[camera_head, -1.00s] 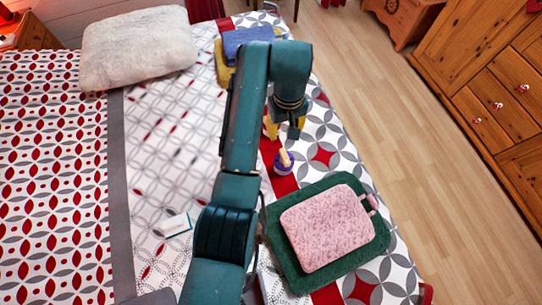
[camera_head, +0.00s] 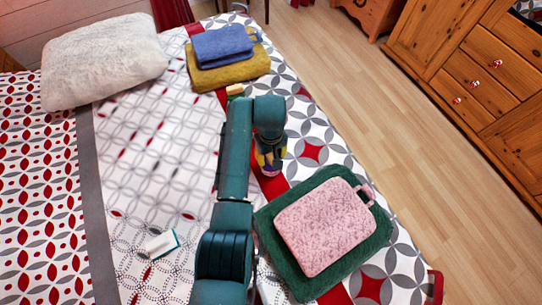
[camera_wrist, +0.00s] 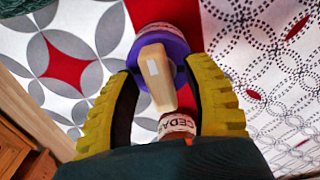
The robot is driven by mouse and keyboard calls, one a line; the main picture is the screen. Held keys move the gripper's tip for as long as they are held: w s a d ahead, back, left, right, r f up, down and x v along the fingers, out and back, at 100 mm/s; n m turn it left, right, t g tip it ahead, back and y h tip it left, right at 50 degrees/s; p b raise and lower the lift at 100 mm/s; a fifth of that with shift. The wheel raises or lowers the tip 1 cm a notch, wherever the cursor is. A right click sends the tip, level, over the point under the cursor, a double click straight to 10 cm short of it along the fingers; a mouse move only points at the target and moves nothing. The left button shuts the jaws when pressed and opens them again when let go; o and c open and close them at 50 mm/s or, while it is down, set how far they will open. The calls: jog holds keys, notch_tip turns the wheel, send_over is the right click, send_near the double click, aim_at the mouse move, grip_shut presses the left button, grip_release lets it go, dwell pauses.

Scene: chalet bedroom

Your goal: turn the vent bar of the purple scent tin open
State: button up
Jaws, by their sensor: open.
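The purple scent tin (camera_wrist: 177,47) lies between my gripper's fingers in the wrist view, on the red stripe of the bedspread. Its pale wooden vent bar (camera_wrist: 157,76) stands out toward the camera and runs roughly lengthwise between the fingers. My gripper (camera_wrist: 157,68) is open, with a yellow ridged finger on each side of the bar. The left fingertip looks close to the tin's rim; I cannot tell whether it touches. In the head view the tin (camera_head: 268,168) is mostly hidden by my wrist and fingers.
A round label reading "CEDA" (camera_wrist: 178,125) shows just below the bar. A pink pouch (camera_head: 322,230) on a green folded towel (camera_head: 270,240) lies close by. Blue (camera_head: 222,45) and mustard (camera_head: 205,78) cloths, a pale block (camera_head: 235,90) and a small white box (camera_head: 161,243) are farther off.

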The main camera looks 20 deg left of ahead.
grip_shut()
dwell(0.3)
jog(key=shift+r+m+p, duration=0.25)
jog(key=shift+m+p, duration=0.25)
jog(key=shift+p, duration=0.45)
jog(key=shift+f+m+p, duration=0.3)
jog(key=shift+m+p, duration=0.05)
jog(key=shift+m, duration=0.45)
